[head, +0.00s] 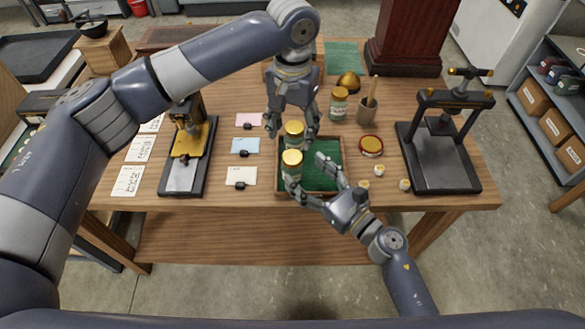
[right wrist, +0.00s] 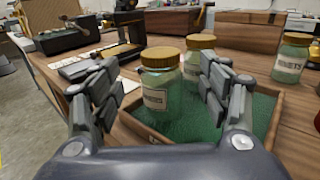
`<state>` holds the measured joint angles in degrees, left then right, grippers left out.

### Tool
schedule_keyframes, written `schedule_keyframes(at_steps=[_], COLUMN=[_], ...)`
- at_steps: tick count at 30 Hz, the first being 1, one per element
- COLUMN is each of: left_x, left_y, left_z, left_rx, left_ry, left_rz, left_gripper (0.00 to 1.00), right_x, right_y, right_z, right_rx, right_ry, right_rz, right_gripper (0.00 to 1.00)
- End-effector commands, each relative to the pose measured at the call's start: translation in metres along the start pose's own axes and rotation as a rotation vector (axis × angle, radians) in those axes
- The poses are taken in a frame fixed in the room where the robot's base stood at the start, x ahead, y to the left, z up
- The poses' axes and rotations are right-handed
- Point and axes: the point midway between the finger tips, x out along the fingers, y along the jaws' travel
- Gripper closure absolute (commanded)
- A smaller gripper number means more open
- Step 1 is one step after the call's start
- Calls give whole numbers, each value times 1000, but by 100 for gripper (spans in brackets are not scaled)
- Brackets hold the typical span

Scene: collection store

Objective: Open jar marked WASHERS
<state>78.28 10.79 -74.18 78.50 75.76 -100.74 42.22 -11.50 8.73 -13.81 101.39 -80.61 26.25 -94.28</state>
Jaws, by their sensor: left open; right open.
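Two glass jars with gold lids stand upright in a green-lined wooden tray (head: 322,190). The front jar (head: 291,170) also shows in the right wrist view (right wrist: 160,92); its pale label is too small to read. The back jar (head: 294,132) also shows there (right wrist: 198,60). My right gripper (head: 311,181) is open, with its fingers on either side of the front jar; I cannot tell if they touch it. My left gripper (head: 293,122) is open, pointing down with its fingers around the back jar's lid. I cannot tell which jar says WASHERS.
A black press (head: 440,150) stands right, another press (head: 188,150) left.

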Motion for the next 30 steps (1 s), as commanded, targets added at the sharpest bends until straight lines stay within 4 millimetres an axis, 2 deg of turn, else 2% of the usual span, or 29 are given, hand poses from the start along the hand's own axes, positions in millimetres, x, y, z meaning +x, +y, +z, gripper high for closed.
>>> schedule_keyframes(at_steps=[3, 9, 15, 22, 23, 30], left_x=[0, 0, 0, 0, 0, 0], left_y=[0, 0, 0, 0, 0, 0], left_z=[0, 0, 0, 0, 0, 0], left_rx=[-1, -1, -1, -1, -1, -1], left_ry=[0, 0, 0, 0, 0, 0], left_rz=[0, 0, 1, 0, 0, 0], left_gripper=[44, 44, 44, 44, 44, 44], right_x=[23, 49, 58, 58, 58, 58], right_y=[0, 0, 0, 0, 0, 0], right_z=[1, 0, 0, 0, 0, 0], right_rx=[0, 1, 0, 0, 0, 0], right_ry=[-2, -1, 1, 1, 1, 1], right_rz=[0, -1, 0, 0, 0, 0], right_gripper=[30, 30, 30, 30, 35, 89])
